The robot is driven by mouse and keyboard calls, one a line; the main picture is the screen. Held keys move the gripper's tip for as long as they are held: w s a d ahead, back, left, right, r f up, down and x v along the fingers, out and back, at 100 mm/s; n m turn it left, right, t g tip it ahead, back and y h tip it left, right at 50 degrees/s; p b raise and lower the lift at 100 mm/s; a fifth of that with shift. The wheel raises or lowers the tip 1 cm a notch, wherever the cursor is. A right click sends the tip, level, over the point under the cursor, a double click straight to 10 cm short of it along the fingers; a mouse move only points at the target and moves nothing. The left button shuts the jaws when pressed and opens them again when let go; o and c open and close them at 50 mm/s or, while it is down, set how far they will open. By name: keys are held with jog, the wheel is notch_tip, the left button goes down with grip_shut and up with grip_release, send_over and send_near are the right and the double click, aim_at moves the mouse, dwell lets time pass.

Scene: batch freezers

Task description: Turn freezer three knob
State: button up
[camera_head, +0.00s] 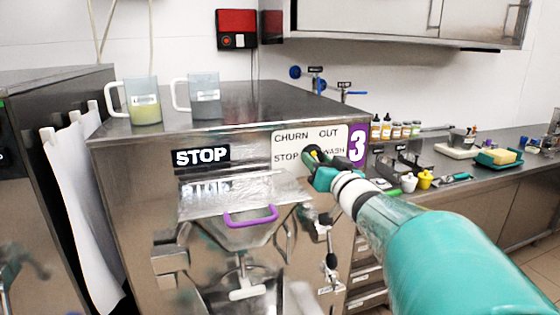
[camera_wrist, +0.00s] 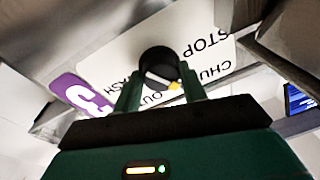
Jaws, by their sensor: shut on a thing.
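The freezer three (camera_head: 240,105) is a steel machine with a purple "3" label (camera_head: 357,146) at its top right front corner. A white panel (camera_head: 295,136) on its front reads CHURN, OUT, STOP and WASH. The knob (camera_wrist: 158,65) is round and black with a yellow mark, at the middle of the panel in the wrist view. My gripper (camera_head: 316,165) is at the panel, with its two fingers (camera_wrist: 160,92) on either side of the knob, shut on it. In the head view my gripper hides most of the knob. The exact pointer direction is hard to tell.
Two clear jugs stand on the freezer top, one with yellowish liquid (camera_head: 146,112) and one grey (camera_head: 205,108). A purple handle (camera_head: 251,217) and a spout lever (camera_head: 331,262) stick out below the panel. A counter (camera_head: 450,185) with small bottles and tools runs along the right.

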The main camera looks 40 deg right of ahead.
jog(key=shift+w+a+r, duration=0.15)
jog(key=o, duration=0.9)
jog(key=shift+o, duration=0.3)
jog(key=shift+w, duration=0.2)
jog(key=shift+s, duration=0.15)
jog(key=shift+s, duration=0.55)
jog(key=v, duration=1.2)
jog(key=shift+s, duration=0.35)
jog(key=shift+a, duration=0.1)
